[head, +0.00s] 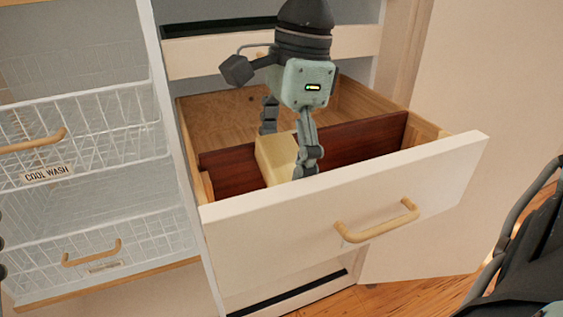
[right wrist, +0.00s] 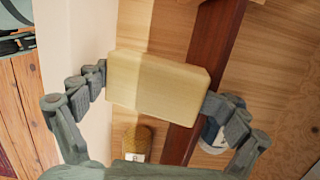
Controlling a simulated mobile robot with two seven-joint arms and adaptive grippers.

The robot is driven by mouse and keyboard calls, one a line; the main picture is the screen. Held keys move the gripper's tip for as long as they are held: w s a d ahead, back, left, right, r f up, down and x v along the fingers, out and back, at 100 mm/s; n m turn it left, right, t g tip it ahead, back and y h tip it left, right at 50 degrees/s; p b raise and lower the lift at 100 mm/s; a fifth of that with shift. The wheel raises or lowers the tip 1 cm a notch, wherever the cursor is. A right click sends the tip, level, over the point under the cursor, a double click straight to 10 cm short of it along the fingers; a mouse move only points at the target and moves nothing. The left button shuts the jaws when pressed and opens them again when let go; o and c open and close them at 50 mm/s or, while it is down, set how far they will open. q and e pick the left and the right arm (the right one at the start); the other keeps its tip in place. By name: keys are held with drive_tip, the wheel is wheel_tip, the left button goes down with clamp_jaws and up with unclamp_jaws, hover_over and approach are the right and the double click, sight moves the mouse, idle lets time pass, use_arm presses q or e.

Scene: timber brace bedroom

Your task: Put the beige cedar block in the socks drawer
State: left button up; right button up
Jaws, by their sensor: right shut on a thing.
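The beige cedar block (head: 275,157) is held by my right gripper (head: 289,148) at the open drawer (head: 345,205). In the right wrist view the block (right wrist: 158,85) sits between the two fingers, with a finger pad at each end. It covers part of the front compartment, and its right end overlaps the dark red-brown divider (right wrist: 215,60). I cannot tell its exact height above the drawer floor. The divider (head: 365,140) runs across the drawer in the head view. No label naming the drawer is visible. My left gripper is not in view.
A tan knit item with a tag (right wrist: 137,140) lies below the block in the front compartment. A blue-and-white item (right wrist: 212,135) lies near the divider. White wire baskets (head: 90,120), one marked "COOL WASH", stand left. The drawer's rear compartment (head: 225,120) shows bare floor.

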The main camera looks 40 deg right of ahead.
sight(295, 150)
drive_tip(key=shift+s+d+f, duration=0.1)
drive_tip(key=shift+s+f, duration=0.05)
drive_tip(key=shift+f, duration=0.3)
drive_tip(key=o, duration=1.5)
drive_tip(key=r, duration=0.4)
drive_tip(key=d+r, duration=0.1)
drive_tip(key=r, duration=0.7)
drive_tip(key=shift+s+d+r, duration=0.15)
drive_tip(key=shift+d+r, duration=0.1)
drive_tip(key=shift+s, duration=0.1)
